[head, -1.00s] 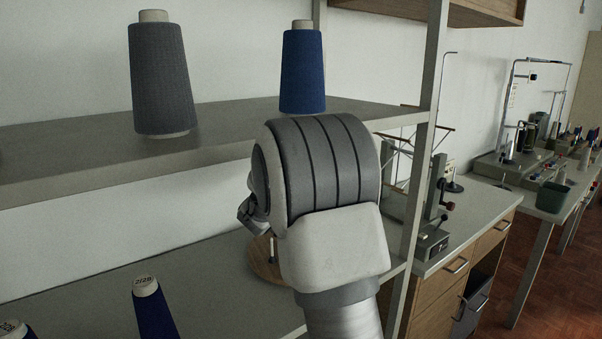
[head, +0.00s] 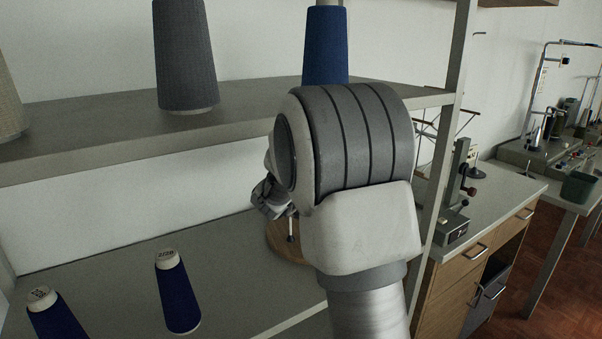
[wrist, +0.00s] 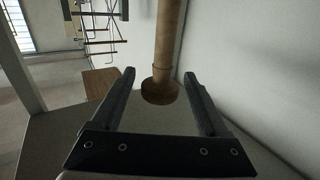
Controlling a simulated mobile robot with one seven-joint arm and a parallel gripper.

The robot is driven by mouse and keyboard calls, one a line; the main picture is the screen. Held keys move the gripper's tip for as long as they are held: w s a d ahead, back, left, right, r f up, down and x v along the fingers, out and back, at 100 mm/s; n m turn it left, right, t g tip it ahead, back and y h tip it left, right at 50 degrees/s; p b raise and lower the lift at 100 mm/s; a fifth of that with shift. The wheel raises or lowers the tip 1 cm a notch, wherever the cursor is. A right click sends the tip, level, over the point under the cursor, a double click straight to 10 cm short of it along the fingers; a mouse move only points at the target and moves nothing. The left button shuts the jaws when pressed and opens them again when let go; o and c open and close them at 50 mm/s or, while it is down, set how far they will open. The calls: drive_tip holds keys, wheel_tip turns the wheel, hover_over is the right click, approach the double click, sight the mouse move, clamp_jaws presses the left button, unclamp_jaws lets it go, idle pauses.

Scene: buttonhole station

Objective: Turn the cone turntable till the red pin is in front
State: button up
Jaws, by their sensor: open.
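A round wooden disc (head: 285,243) lies on the lower grey shelf in the head view, with a thin upright peg on it. My arm covers its right part. I take it for the cone turntable. I see no red pin. My gripper (wrist: 159,73) is open, with nothing between its fingers in the wrist view. Beyond the fingertips is a brown post (wrist: 169,40) with a round brown end (wrist: 159,92), apart from both fingers; I cannot tell whether it belongs to the turntable. In the head view my wrist largely hides the gripper.
Two dark blue cones (head: 178,295) (head: 55,315) stand on the lower shelf (head: 235,285) at left. The upper shelf (head: 90,135) holds a grey cone (head: 184,60), a blue cone (head: 326,45) and a cream cone (head: 8,105). A metal shelf post (head: 447,150) rises right of my arm.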

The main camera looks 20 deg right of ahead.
drive_tip(key=v, duration=1.5)
